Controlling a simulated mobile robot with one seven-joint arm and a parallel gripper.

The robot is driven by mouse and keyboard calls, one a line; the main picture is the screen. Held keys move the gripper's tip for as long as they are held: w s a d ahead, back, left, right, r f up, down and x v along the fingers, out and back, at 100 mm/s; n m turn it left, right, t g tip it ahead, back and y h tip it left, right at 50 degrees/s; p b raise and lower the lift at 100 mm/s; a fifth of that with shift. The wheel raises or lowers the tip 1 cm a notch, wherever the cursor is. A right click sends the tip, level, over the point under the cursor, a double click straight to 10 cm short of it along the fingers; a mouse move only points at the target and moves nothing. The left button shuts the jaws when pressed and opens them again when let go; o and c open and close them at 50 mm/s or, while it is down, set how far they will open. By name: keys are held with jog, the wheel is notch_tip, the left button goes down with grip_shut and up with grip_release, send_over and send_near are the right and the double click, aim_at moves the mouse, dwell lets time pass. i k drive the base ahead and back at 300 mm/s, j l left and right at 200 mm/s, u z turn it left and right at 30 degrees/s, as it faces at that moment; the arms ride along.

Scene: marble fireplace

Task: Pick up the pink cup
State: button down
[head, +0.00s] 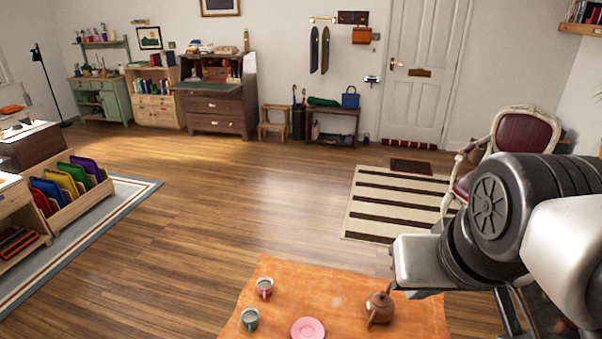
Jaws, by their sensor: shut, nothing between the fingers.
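The pink cup (264,287) stands upright near the left edge of an orange cloth (340,287) at the bottom of the head view. A teal-green cup (250,318) stands just in front of it. My arm (420,262) comes in from the right, with its grey end part above and to the right of the brown teapot. The arm is well to the right of the pink cup and apart from it. I cannot make out my gripper's fingers in this view.
A brown teapot (379,308) stands right of the cups. A pink plate (308,329) lies at the lower edge of the view. A red-seated chair (523,133) stands behind my arm.

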aim_at(265, 284)
jog(key=u, duration=0.75)
jog(key=k+j+z, duration=0.15)
jog(key=k+j, duration=0.15)
jog(key=i, duration=0.7)
